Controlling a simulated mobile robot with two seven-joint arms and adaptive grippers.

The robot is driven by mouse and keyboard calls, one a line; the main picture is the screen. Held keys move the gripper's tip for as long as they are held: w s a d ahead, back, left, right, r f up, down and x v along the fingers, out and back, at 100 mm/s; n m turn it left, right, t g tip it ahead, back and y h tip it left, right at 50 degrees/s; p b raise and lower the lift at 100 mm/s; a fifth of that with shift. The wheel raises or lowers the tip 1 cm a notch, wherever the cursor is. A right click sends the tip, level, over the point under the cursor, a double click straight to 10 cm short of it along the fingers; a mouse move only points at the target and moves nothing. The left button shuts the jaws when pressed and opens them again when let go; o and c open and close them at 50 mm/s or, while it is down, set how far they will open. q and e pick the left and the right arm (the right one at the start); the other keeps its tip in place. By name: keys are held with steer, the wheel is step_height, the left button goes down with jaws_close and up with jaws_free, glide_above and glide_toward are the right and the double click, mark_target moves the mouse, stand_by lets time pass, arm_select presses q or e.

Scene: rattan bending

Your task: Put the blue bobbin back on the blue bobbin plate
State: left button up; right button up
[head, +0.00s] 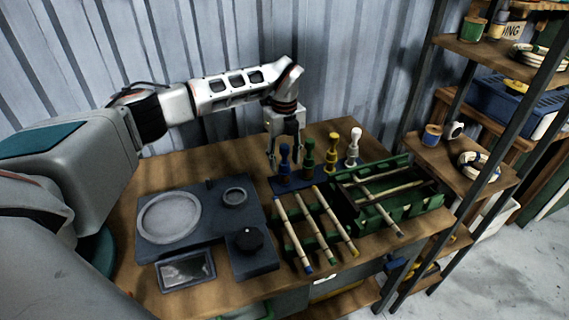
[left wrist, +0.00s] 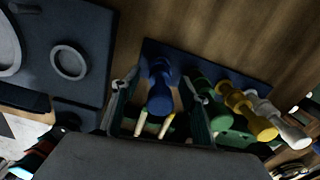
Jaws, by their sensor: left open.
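The blue bobbin (head: 284,164) stands at the left end of a row of bobbins on a dark blue plate (head: 316,184). My left gripper (head: 284,158) points down over it, open. In the left wrist view the blue bobbin (left wrist: 160,88) lies between the two spread fingers of my left gripper (left wrist: 160,96), with no clear contact. The dark blue plate (left wrist: 185,62) shows behind it there. The bobbin's foot is partly hidden. My right gripper is not in view.
Green (head: 308,158), yellow (head: 332,155) and white (head: 353,147) bobbins stand close to the right. A green tray (head: 425,200) holds rods, and several rods lie in front. A dark board (head: 200,240) with a round disc (head: 170,216), a ring (head: 235,196) and a knob (head: 247,240) is left.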

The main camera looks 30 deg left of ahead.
arm_select(q)
step_height(320, 180, up, 10)
steer(key=shift+r, duration=0.15)
stand_by(0.7)
